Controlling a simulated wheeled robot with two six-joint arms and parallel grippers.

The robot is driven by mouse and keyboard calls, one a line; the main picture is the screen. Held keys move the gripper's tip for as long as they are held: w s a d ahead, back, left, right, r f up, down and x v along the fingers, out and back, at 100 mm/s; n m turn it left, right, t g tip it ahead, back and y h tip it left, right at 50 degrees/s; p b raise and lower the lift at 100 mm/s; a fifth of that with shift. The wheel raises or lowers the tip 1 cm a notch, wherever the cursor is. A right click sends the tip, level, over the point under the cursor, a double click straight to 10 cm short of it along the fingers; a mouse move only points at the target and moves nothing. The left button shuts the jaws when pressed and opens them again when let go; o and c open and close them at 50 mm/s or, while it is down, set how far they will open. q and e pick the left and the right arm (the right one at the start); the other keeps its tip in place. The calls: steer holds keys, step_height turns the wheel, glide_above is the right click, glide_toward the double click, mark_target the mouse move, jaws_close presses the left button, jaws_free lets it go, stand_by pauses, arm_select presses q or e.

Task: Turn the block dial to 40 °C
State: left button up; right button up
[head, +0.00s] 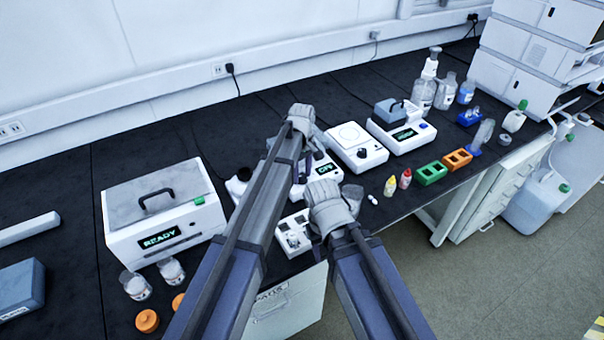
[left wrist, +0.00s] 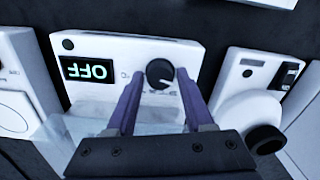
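The white block unit (head: 331,171) stands on the dark bench, largely hidden behind my arms in the head view. Its lit display (left wrist: 90,69) reads OFF, upside down in the left wrist view. The round black dial (left wrist: 160,73) with a pale pointer mark is on the same face. My left gripper (left wrist: 157,76) is open, its two purple fingers on either side of the dial with gaps visible; contact cannot be told. It also shows over the unit in the head view (head: 303,166). My right wrist is in the head view, but its fingers are hidden.
A white stirrer-like unit (head: 355,147) and another unit with a lit display (head: 402,137) stand to the right. A white box reading READY (head: 165,215) is at left. Small bottles and green and orange racks (head: 431,173) stand near the front edge.

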arm_select(q)
jaws_close()
steer(key=shift+m, duration=0.4)
steer(key=m, duration=1.8)
steer(key=shift+m, duration=0.6)
stand_by(0.3)
